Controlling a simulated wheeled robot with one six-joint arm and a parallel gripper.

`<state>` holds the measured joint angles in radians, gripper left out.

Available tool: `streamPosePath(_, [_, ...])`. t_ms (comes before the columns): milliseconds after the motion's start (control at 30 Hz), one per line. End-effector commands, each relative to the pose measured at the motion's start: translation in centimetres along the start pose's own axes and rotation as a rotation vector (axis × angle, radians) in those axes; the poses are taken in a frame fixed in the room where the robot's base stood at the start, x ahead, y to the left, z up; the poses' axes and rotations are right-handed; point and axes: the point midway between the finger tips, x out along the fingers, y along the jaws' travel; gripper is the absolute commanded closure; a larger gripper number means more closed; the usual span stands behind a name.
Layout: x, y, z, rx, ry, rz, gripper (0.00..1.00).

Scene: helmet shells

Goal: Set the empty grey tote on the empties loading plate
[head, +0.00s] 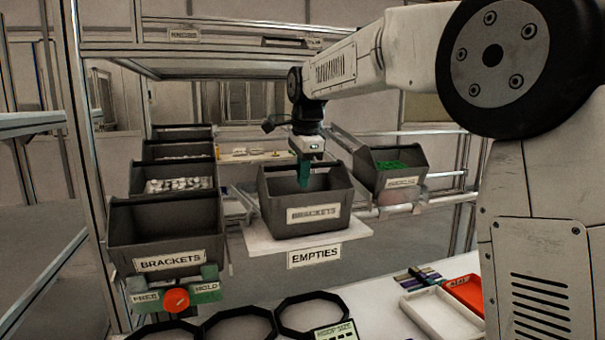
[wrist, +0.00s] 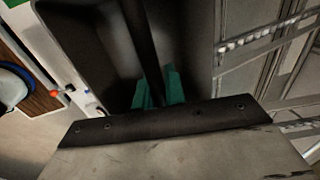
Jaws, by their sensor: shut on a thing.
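The grey tote (head: 333,209), with a BRACKETS label on its front, is upright over the white loading plate (head: 262,243) marked EMPTIES. Its base looks level with the plate; a small gap cannot be ruled out. The visible inside is empty.
Another BRACKETS bin (head: 165,228) stands at the left, before a row of bins, one with pale parts (head: 180,184). A bin of green parts (head: 392,168) is at the right. A red knob (head: 176,299) between FREE and HOLD, black rings (head: 312,312) and a white tray (head: 438,313) are in front.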

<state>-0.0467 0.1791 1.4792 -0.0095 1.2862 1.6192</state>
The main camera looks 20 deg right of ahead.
Motion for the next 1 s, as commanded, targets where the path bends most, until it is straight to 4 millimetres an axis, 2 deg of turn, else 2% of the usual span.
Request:
streamPosePath(233, [0.5, 0.1, 0.0, 0.0, 0.0, 0.001, 1.0])
streamPosePath(300, [0.5, 0.1, 0.0, 0.0, 0.0, 0.0, 0.74])
streamPosePath(333, [0.5, 0.1, 0.0, 0.0, 0.0, 0.0, 0.66])
streamPosePath(367, [0.5, 0.1, 0.0, 0.0, 0.0, 0.0, 0.62])
streamPosePath(667, [0.3, 0.1, 0.0, 0.0, 0.0, 0.0, 0.62])
streamPosePath(767, [-0.7, 0.1, 0.0, 0.0, 0.0, -0.001, 0.62])
streamPosePath(1000, [-4.8, 0.1, 0.0, 0.0, 0.0, -0.002, 0.62])
